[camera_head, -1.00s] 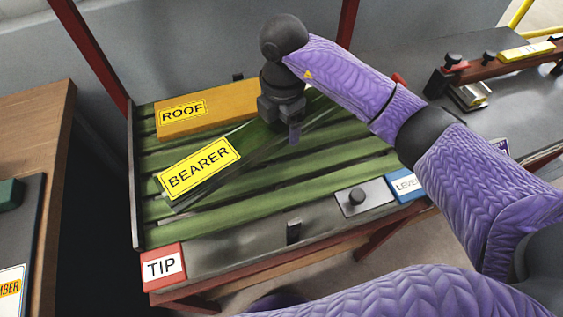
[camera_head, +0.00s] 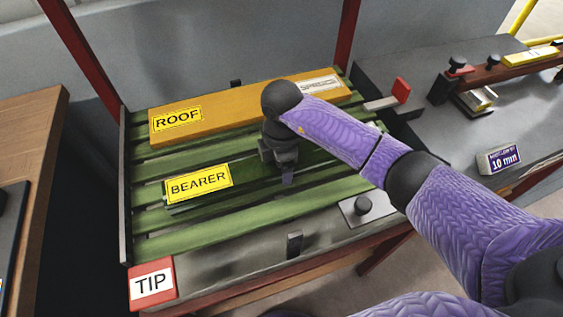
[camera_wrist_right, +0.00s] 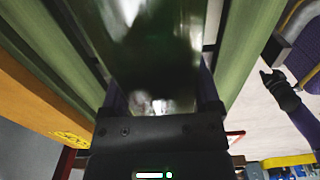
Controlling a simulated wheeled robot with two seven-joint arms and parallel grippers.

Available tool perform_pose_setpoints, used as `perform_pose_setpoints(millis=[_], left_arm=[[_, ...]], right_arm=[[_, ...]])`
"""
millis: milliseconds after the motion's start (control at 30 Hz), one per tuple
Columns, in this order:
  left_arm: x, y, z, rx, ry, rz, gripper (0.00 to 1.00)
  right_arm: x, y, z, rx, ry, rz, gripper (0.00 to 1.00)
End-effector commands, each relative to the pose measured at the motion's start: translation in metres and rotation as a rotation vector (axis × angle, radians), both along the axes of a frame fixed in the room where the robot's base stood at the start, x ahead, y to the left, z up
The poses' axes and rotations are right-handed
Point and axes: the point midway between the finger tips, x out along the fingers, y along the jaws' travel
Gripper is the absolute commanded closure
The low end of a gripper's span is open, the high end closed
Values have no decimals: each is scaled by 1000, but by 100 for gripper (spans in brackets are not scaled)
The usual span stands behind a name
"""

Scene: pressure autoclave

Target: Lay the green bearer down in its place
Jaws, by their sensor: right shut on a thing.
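The green bearer (camera_head: 244,178) is a dark green bar with a yellow BEARER label. My right gripper (camera_head: 284,170) is shut on it, pointing down from above. In the head view the bearer lies nearly parallel to the slats of the green slatted bed (camera_head: 215,232), in front of the orange roof board (camera_head: 235,103). I cannot tell whether it touches the slats. The right wrist view shows the bearer (camera_wrist_right: 150,40) between the fingers. My left gripper (camera_wrist_right: 283,88) appears small at the right of that view; its jaws are unclear.
A red TIP sign (camera_head: 152,284) marks the bed's near left corner. A plate with a black knob (camera_head: 362,206) sits at the front edge. A red-ended lever (camera_head: 401,90) and a 10 min sign (camera_head: 499,159) are on the right. Red posts stand behind.

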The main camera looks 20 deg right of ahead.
Motion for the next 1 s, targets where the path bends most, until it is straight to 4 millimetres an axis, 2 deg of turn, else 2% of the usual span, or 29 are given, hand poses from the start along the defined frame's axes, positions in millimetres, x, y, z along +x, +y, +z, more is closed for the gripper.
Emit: perform_pose_setpoints(millis=[67,100,167,200,367,467,667,800,900,1000], left_arm=[[1,0,-1,0,-1,0,41],[1,0,-1,0,-2,0,41],[2,0,-1,-1,-3,0,41],[2,-1,-1,-1,-5,0,41],[6,-2,-1,-3,-11,-1,41],[9,-2,2,-4,-17,-1,41],[19,-8,26,-14,-42,-2,41],[27,-18,37,-32,-61,1,41],[29,-25,41,-44,-69,4,41],[29,-27,42,-46,-69,5,41]], right_arm=[[0,0,-1,0,-1,0,100],[0,0,-2,0,0,0,15],[0,0,-2,0,0,0,2],[0,0,-2,0,0,0,0],[0,0,-2,0,0,0,0],[0,0,6,0,-2,1,0],[1,0,62,-1,-6,1,0],[1,0,98,0,-5,1,0],[0,0,113,-1,-3,0,0],[0,0,121,0,-1,0,0]])
